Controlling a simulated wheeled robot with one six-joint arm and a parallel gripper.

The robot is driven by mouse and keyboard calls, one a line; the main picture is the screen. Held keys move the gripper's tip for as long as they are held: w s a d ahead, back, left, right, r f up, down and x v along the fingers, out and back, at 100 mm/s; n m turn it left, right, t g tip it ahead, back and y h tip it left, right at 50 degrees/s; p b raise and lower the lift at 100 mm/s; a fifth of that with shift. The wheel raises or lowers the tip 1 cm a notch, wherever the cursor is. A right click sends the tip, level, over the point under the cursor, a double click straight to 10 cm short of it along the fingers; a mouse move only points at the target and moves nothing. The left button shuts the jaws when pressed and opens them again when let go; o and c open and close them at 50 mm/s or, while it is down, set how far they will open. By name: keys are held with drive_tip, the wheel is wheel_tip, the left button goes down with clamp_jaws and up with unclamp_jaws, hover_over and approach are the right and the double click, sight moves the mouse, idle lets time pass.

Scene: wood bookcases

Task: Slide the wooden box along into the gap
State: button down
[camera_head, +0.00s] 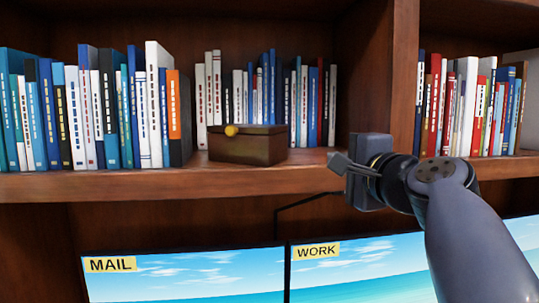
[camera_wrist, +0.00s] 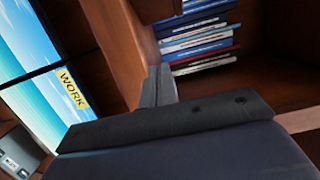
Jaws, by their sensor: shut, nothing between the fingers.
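The wooden box (camera_head: 247,149) is dark brown with a lid and a round yellow knob (camera_head: 231,130) on its front. It sits on the shelf in front of a row of books. My gripper (camera_head: 337,162) is shut and empty, in front of the shelf edge and to the right of the box, apart from it. Bare shelf shows between the box and the right upright.
The shelf board (camera_head: 150,184) has a front edge below the box. Books (camera_head: 110,105) stand close to the box's left, with an orange one nearest. A vertical divider (camera_head: 404,75) stands right. Below are two screens, marked MAIL (camera_head: 109,264) and WORK (camera_head: 316,251).

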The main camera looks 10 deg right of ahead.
sight(275, 154)
drive_tip(key=w+p, duration=0.1)
drive_tip(key=w, duration=0.2)
drive_tip(key=w+a+p, duration=0.1)
drive_tip(key=w, duration=0.2)
drive_tip(key=w+a, duration=0.1)
drive_tip(key=w, duration=0.2)
drive_tip(key=shift+w+r+p, duration=0.1)
drive_tip(key=shift+w+p, duration=0.15)
drive_tip(key=shift+p, duration=0.15)
drive_tip(key=a+p, duration=0.1)
drive_tip(key=a, duration=0.2)
drive_tip(key=shift+s, duration=0.1)
drive_tip(key=shift+a+p, duration=0.4)
drive_tip(key=shift+a, duration=0.05)
drive_tip(key=a, duration=0.1)
drive_tip(key=a+p, duration=0.2)
drive_tip(key=shift+w+a, duration=0.25)
drive_tip(key=shift+a, duration=0.35)
drive_tip(key=shift+d, duration=0.1)
